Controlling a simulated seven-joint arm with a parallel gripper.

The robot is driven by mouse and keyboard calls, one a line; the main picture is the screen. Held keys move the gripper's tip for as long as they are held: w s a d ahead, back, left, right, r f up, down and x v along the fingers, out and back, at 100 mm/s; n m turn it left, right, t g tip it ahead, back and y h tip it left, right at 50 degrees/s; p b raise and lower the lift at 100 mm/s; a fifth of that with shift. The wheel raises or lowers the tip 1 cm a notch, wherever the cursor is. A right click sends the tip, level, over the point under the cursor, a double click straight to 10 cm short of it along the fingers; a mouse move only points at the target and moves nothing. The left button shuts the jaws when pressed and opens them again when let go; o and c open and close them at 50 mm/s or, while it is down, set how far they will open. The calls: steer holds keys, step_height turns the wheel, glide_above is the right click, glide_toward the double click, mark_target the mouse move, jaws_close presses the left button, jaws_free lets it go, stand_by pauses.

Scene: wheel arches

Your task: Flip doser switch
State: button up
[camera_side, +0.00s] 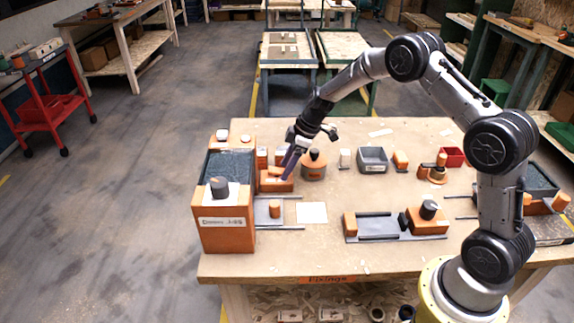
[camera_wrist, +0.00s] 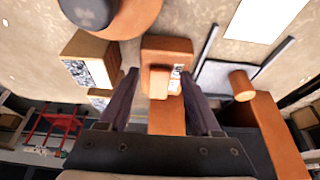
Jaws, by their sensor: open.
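A small orange switch box (camera_side: 277,185) sits on the table beside the tall orange doser (camera_side: 223,225), which has a dark knob on top and a white label. In the wrist view the switch box (camera_wrist: 167,55) has a stubby orange lever (camera_wrist: 158,82) and a small printed label. My gripper (camera_side: 290,163) points down just above the switch box. In the wrist view my gripper (camera_wrist: 160,88) is open, one dark finger on each side of the lever. I cannot tell whether the fingers touch it.
A round orange pot with a dark cap (camera_side: 314,165) stands close to the right of my gripper. A grey bin (camera_side: 373,159) and a red bin (camera_side: 451,156) stand farther right. A railed plate (camera_side: 268,212) lies in front. The table centre is mostly clear.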

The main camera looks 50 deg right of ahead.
jaws_close()
steer(key=shift+r, duration=0.1)
steer(key=shift+w+a+r+g+h, duration=0.1)
steer(key=shift+w+a+g+h, duration=0.15)
steer(key=shift+g+h, duration=0.3)
steer(key=shift+w+a+r+g+h, duration=0.15)
steer(key=shift+r+g+h, duration=0.05)
steer(key=shift+g+h, duration=0.4)
steer(key=shift+w+a+r+g+h, duration=0.1)
steer(key=shift+a+r+g+h, duration=0.05)
steer(key=shift+g+h, duration=0.4)
jaws_free()
